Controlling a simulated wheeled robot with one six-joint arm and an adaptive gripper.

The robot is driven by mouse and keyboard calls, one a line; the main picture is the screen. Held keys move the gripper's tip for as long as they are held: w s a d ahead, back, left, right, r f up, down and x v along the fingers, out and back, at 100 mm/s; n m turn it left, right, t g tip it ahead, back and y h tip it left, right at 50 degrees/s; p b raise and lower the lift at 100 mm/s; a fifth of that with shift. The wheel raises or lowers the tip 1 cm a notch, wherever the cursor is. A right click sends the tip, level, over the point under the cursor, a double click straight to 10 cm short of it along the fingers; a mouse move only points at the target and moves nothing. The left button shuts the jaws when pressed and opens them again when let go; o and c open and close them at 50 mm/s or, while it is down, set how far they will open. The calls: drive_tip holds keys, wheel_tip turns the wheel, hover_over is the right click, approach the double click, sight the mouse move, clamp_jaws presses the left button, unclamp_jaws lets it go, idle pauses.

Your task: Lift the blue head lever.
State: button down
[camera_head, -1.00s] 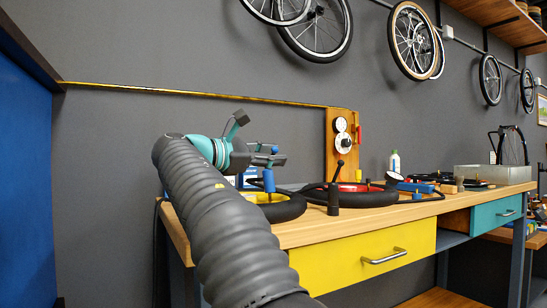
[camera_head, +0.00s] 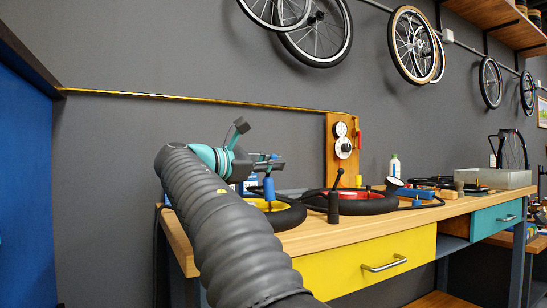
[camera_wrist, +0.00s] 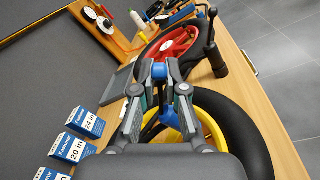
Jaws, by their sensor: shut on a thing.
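The blue head lever (camera_head: 268,188) stands upright over the black tyre with a yellow rim (camera_head: 281,213) at the left of the bench. In the wrist view, the blue part (camera_wrist: 168,116) shows between the fingers, with more blue at the fingertips. My gripper (camera_head: 270,164) is above the wheel and shut on the blue head lever. The gripper also shows in the wrist view (camera_wrist: 161,75), where its fingers and housing hide part of the lever and the yellow rim.
A wheel with a red rim (camera_head: 372,201) lies to the right, with a black upright handle (camera_head: 334,205) close beside it. Small blue and white boxes (camera_wrist: 85,122) stand left of the gripper. A wooden gauge board (camera_head: 333,165) is behind. Room above the bench is free.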

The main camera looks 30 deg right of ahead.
drive_tip(key=n+p, duration=0.1)
drive_tip(key=p, duration=0.1)
drive_tip(key=r+n+p, duration=0.1)
drive_tip(key=p, duration=0.2)
drive_tip(key=shift+w+r, duration=0.1)
drive_tip(key=shift+w, duration=0.25)
drive_tip(key=shift+w+a+f+n+p, duration=0.15)
drive_tip(key=shift+f+n+p, duration=0.15)
drive_tip(key=shift+n+p, duration=0.45)
drive_tip(key=c, duration=1.2)
unclamp_jaws()
drive_tip(key=s+a, duration=0.1)
drive_tip(key=a, duration=1)
drive_tip(key=shift+s+a, duration=0.4)
